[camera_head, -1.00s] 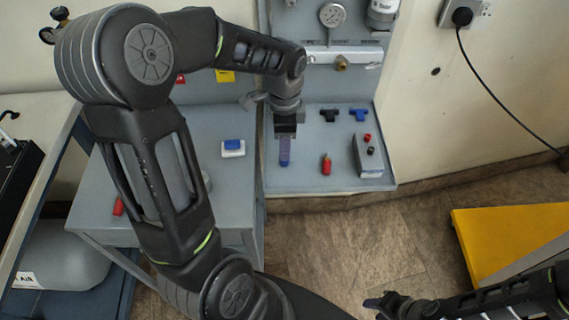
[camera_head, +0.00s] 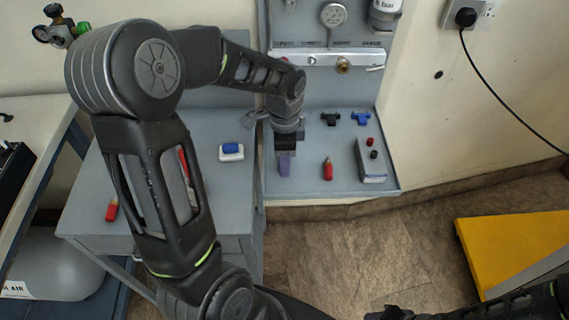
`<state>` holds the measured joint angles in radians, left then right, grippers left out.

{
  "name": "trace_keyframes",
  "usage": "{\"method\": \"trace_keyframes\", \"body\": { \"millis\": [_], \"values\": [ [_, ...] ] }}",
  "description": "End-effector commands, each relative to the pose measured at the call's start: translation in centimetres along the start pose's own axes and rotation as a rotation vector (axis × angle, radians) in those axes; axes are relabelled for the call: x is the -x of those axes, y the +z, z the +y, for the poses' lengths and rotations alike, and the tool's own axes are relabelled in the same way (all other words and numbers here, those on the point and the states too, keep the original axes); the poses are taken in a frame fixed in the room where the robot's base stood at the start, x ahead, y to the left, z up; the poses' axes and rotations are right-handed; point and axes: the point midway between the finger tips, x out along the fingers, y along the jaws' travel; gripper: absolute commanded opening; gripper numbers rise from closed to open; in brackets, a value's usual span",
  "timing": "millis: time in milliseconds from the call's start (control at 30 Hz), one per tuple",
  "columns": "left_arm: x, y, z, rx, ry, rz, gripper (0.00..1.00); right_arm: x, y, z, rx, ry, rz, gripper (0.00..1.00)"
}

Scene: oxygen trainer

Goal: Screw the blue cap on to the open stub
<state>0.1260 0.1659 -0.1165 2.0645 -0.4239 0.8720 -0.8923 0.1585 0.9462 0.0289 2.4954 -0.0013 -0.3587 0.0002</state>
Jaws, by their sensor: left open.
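My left gripper (camera_head: 285,152) points down over the panel's lower shelf and is open. A purple-blue piece (camera_head: 285,166) shows right below its fingers; I cannot tell whether it is the blue cap or whether the fingers touch it. A blue piece (camera_head: 231,149) sits on a small white block on the cabinet top to the left. A blue tee-shaped part (camera_head: 360,118) lies on the shelf. A brass fitting (camera_head: 343,66) is on the panel's pale bar; I cannot tell whether it is the open stub. My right gripper (camera_head: 388,314) is cut off at the bottom edge.
A red cylinder (camera_head: 327,171) stands right of the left gripper, near a grey box (camera_head: 371,168) with red and black knobs. A black tee part (camera_head: 330,119) lies behind them. A gauge (camera_head: 333,15) is above. A yellow platform (camera_head: 510,240) stands right; floor between is clear.

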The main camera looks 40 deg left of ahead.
Motion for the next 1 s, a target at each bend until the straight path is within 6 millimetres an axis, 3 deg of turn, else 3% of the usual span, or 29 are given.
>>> {"method": "trace_keyframes", "body": {
  "millis": [767, 1000],
  "values": [
    [0.0, 0.01, 0.0, 0.0, 0.0, 0.0, 0.42, 0.25, 0.0, -0.1, 0.0, 0.0, 0.0, 0.36],
    [0.0, 0.0, 0.0, 0.0, 0.0, 0.0, 0.25, 0.24, -0.01, -0.1, 0.0, 0.0, 0.0, 0.36]
  ]
}}
